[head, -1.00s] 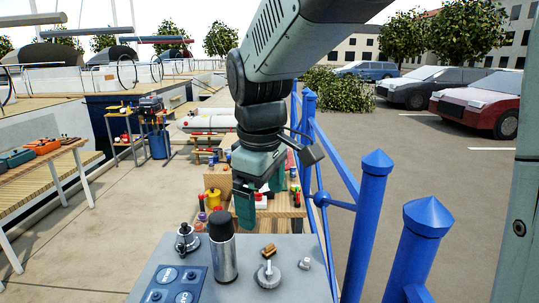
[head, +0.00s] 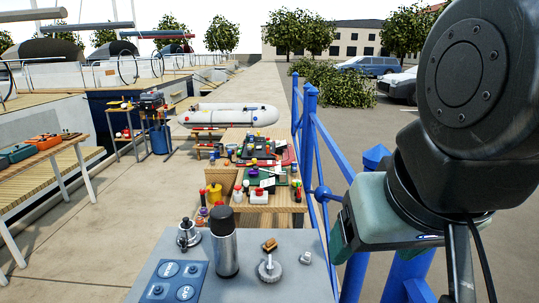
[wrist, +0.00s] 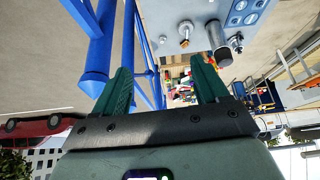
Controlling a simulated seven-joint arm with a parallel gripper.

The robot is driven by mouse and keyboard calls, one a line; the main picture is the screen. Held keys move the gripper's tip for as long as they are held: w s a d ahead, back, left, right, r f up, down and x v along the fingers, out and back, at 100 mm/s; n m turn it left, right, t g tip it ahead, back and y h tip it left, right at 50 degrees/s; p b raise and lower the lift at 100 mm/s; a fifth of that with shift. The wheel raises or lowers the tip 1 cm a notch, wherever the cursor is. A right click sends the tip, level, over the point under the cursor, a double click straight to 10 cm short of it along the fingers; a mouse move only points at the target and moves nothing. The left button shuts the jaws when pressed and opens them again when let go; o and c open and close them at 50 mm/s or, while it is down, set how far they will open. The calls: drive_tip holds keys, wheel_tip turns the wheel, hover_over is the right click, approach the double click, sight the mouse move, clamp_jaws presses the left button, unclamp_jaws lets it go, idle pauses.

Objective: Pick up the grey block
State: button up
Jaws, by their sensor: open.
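A small grey piece (head: 305,258), which may be the grey block, sits on the grey table top (head: 215,293) near its right edge. It is too small to tell if it is truly a block. In the wrist view a small grey piece (wrist: 162,39) also shows near the table's edge, beyond the fingertips. My gripper (head: 338,236) is right of the table, beside the blue railing, its fingers partly hidden in the head view. In the wrist view my gripper (wrist: 160,66) has two green fingers spread wide with nothing between them.
A dark-topped flask (head: 225,250), a round grey fitting (head: 270,271), a brown piece (head: 269,243), a metal fitting (head: 188,235) and a blue panel (head: 175,283) share the table. Blue railing posts (head: 311,125) run along its right side. A cluttered wooden table (head: 283,209) stands behind.

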drive_tip(key=c, duration=0.4)
drive_tip(key=w+a+f+m+g+y, duration=0.4)
drive_tip(key=w+a+f, duration=0.1)
drive_tip(key=w+f, duration=0.3)
drive_tip(key=w+a+f+m+g+y, duration=0.3)
drive_tip(key=w+a+f, duration=0.2)
drive_tip(key=w+f, duration=0.3)
drive_tip(key=w+a+f+m+y, duration=0.1)
drive_tip(key=w+f+m+y, duration=0.1)
drive_tip(key=f+m, duration=0.2)
drive_tip(key=w+a+f+m+t+y, duration=0.1)
drive_tip(key=f+m, duration=0.3)
drive_tip(key=f, duration=0.7)
drive_tip(key=w+a+f+m+t+y, duration=0.1)
drive_tip(key=w+f+m+y, duration=0.2)
drive_tip(key=f, duration=0.5)
drive_tip(key=shift+a+f+m, duration=0.15)
drive_tip(key=shift+a+m, duration=0.2)
drive_tip(key=shift+m, duration=0.05)
drive_tip(key=shift+a+f+y, duration=0.25)
drive_tip(key=shift+f+y, duration=0.05)
drive_tip(key=x, duration=0.4)
drive_tip(key=shift+a+f, duration=0.2)
drive_tip(key=shift+a, duration=0.05)
drive_tip(key=shift+f+x, duration=0.2)
drive_tip(key=shift+x, duration=1.2)
drive_tip(key=shift+f+x, duration=0.2)
drive_tip(key=shift+x, duration=1.2)
